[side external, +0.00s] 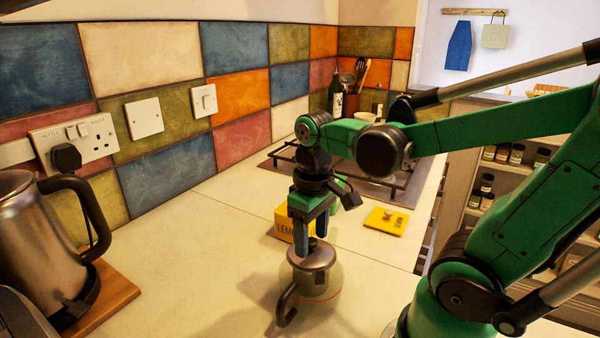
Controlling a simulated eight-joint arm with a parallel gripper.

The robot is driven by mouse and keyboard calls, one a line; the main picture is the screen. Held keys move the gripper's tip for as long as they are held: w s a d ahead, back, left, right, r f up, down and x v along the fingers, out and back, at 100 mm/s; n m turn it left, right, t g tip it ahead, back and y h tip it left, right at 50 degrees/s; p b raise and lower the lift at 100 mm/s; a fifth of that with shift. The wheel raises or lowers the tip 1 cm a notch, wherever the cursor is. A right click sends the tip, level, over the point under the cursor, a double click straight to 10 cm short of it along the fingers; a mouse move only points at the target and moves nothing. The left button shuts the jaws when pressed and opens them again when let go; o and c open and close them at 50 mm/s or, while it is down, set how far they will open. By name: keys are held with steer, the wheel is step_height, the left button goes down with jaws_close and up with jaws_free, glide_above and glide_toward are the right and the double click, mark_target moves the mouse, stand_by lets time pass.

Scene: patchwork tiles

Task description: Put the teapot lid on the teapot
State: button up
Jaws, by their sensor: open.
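The teapot (328,291) stands on the counter, with a rounded greenish-grey body and a dark handle toward the front left. The dark metallic teapot lid (316,259) is at the top of the pot, with a small knob upward. It looks to rest on the opening, but I cannot tell if it is fully seated. My gripper (312,246) points down right over the lid, its two blue fingers open around the knob area. Whether a finger touches the lid is unclear. The fingers partly hide the lid's far side.
A yellow lemon box (284,224) stands just behind my gripper. A flat yellow lid with a knob (386,221) lies to the right. A kettle (40,240) stands on a wooden board (112,297) at left. The hob (385,186) is behind. Counter between kettle and teapot is clear.

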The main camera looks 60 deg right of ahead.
mark_target(311, 240)
step_height(311, 240, up, 11)
steer(key=w+a+f+n+t, duration=0.1)
steer(key=w+a+f+t, duration=0.3)
steer(key=f+t, duration=0.3)
steer(key=shift+w+a+f, duration=0.35)
steer(key=shift+w+f, duration=0.1)
steer(key=shift+f, duration=0.35)
steer(key=o, duration=0.3)
steer(key=shift+d, duration=0.1)
steer(key=o, duration=0.3)
steer(key=d+r+m, duration=0.1)
steer(key=d+m, duration=0.1)
steer(key=d+r+m+h, duration=0.1)
steer(key=d+r+m, duration=0.1)
steer(key=m, duration=0.1)
steer(key=d+r+m+g, duration=0.1)
steer(key=d+r+m, duration=0.1)
steer(key=d+m, duration=0.1)
steer(key=shift+h, duration=0.3)
steer(key=shift+o, duration=0.2)
steer(key=s+d+r+m+g, duration=0.25)
steer(key=d+r+m, duration=0.3)
steer(key=m, duration=0.35)
steer(key=w+d+f+m, duration=0.1)
steer(key=w+d+f, duration=0.1)
steer(key=f, duration=0.7)
steer(key=shift+w+d+h, duration=0.3)
steer(key=shift+w+d, duration=0.1)
steer(key=shift+d, duration=0.2)
